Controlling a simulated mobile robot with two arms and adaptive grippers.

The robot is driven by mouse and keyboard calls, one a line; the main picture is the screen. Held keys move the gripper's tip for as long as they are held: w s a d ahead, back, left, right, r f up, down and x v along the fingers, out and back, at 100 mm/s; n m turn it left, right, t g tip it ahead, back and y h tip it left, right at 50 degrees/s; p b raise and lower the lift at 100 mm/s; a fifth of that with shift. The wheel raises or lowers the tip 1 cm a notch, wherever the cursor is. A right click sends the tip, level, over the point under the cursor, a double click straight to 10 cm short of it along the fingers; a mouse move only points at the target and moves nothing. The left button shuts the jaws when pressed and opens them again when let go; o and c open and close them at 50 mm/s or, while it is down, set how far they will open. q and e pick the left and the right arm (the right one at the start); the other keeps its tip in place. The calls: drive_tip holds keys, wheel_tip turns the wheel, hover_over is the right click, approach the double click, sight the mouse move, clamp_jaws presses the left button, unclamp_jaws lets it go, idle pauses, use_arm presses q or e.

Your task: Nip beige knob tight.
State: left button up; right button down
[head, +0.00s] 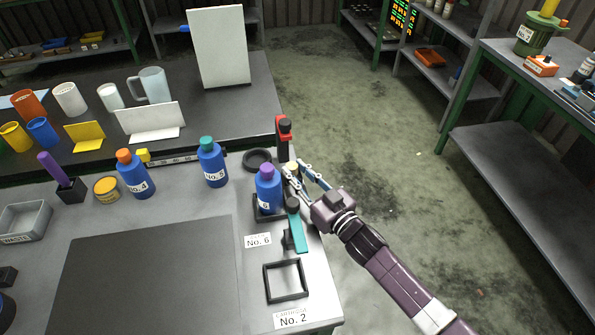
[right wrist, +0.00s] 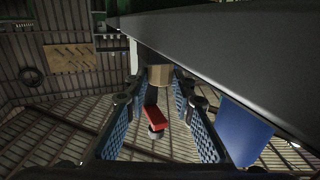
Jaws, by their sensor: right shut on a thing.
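The beige knob (right wrist: 160,76) shows between the blue pads of my right gripper (right wrist: 160,110) in the right wrist view. In the head view the right gripper (head: 297,173) is at the table's right edge, beside a blue bottle with a purple cap (head: 268,187). It is shut on the beige knob, which is mostly hidden there by the fingers. My left gripper is not in view.
A black square frame (head: 286,281) lies nearer. Bottles No. 5 (head: 212,163) and No. 4 (head: 135,176) stand left. Open floor lies to the right.

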drive_tip(key=c, duration=1.6)
unclamp_jaws()
drive_tip(key=v, duration=1.2)
